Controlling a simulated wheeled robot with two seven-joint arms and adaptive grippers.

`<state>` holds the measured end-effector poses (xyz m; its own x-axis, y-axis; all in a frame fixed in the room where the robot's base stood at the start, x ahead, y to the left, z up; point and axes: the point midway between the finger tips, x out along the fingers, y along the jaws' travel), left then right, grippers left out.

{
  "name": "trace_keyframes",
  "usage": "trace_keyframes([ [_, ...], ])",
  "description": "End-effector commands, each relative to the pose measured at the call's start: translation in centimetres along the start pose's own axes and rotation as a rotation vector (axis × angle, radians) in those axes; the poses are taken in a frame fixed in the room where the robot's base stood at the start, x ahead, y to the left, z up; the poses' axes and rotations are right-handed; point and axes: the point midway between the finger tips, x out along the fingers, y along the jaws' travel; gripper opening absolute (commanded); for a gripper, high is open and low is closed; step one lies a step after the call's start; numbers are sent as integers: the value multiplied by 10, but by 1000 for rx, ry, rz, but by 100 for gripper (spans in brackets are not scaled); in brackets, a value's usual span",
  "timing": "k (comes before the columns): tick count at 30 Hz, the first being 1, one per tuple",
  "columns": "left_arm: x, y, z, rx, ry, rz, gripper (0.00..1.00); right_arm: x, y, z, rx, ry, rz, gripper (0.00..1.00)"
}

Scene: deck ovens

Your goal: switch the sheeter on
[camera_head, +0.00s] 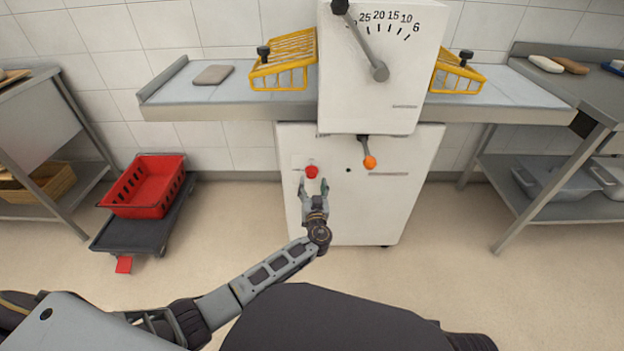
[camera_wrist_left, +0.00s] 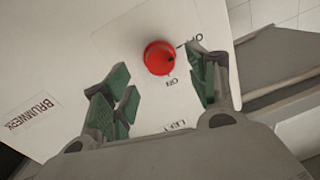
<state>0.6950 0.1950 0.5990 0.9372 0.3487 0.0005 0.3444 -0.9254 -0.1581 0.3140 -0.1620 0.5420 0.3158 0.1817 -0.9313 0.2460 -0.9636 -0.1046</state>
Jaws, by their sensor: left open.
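The sheeter (camera_head: 342,215) is a white machine with a thickness scale on its upper housing and a flat bed on each side. A red rotary knob (camera_head: 312,171) sits on its lower front panel. My left gripper (camera_head: 314,184) is open just below the knob, fingers pointing up at it. In the left wrist view the red knob (camera_wrist_left: 159,58) shows beyond the open green-padded fingers, untouched as far as I can tell. OFF and ON labels are printed beside it. I cannot clearly tell which label the knob points to. My right gripper is out of view.
An orange-tipped lever (camera_head: 369,162) hangs right of the knob. Yellow guards (camera_head: 284,60) stand over the bed. A red crate (camera_head: 146,185) on a dark trolley (camera_head: 130,234) is on the left. A steel table (camera_head: 558,85) stands right. The floor before the sheeter is clear.

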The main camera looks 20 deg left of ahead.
Motion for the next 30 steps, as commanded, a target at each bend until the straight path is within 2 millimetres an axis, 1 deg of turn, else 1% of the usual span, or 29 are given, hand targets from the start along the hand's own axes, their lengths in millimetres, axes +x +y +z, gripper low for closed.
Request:
trace_keyframes([
  [6,22,0,0,-1,0,0,58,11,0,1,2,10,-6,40],
  [13,40,0,0,-1,1,0,58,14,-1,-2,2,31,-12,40],
  [19,46,0,0,-1,-1,1,58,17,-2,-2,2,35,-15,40],
  [28,46,0,0,-1,-1,1,58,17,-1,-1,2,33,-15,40],
  [30,46,0,0,-1,-1,1,49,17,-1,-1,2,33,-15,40],
])
